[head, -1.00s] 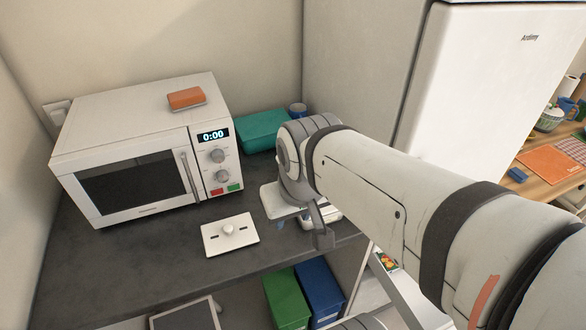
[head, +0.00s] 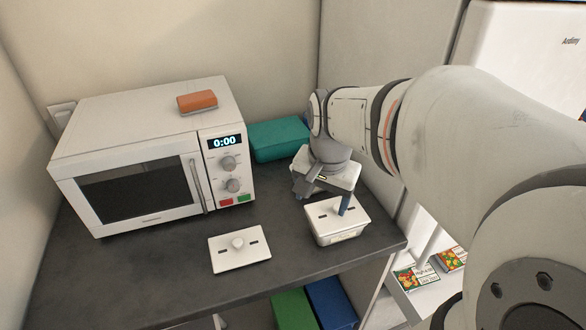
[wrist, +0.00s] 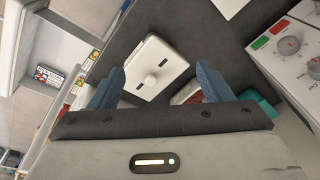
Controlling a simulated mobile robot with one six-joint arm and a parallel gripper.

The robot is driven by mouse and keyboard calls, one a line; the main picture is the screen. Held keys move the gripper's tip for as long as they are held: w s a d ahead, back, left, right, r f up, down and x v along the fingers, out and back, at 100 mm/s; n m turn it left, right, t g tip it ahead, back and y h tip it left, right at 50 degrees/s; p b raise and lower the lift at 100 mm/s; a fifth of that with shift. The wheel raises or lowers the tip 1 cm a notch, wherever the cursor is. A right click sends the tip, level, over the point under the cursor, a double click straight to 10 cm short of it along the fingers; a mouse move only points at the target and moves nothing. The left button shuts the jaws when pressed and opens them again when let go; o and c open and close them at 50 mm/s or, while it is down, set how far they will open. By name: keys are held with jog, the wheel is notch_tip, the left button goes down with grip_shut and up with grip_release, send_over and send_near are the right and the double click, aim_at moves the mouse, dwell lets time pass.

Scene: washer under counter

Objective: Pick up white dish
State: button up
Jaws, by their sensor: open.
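A white dish (head: 338,222) with a lid and a knob stands upright near the right front edge of the dark counter. My gripper (head: 338,200) is over it, pointing down, and hides part of its top. In the wrist view the dish (wrist: 158,68) lies beyond the fingertips, its round knob and two dark slots showing between them. My gripper (wrist: 160,80) is open, with its blue fingers apart and nothing held. I cannot tell whether a finger touches the lid.
A flat white plate with a knob (head: 239,250) lies left of the dish. A white microwave (head: 140,160) with an orange block (head: 197,102) on top stands at the left. A teal box (head: 280,140) is behind. The counter's front edge is close to the dish.

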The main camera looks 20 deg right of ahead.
aim_at(335, 207)
jog(key=o, duration=0.6)
jog(key=w+d+f+m+b, duration=0.1)
jog(key=w+d+f+m, duration=0.1)
jog(key=m, duration=0.1)
jog(key=w+d+f+m+g+b, duration=0.1)
jog(key=w+d+f+m, duration=0.1)
jog(key=f+m, duration=0.1)
jog(key=w+d+f+m+b, duration=0.1)
jog(key=w+d+f+m, duration=0.1)
jog(key=d+f+m, duration=0.1)
jog(key=shift+g, duration=0.4)
jog(key=shift+d+f, duration=0.2)
jog(key=shift+f, duration=1.7)
jog(key=shift+d+f, duration=0.15)
jog(key=shift+f, duration=1.75)
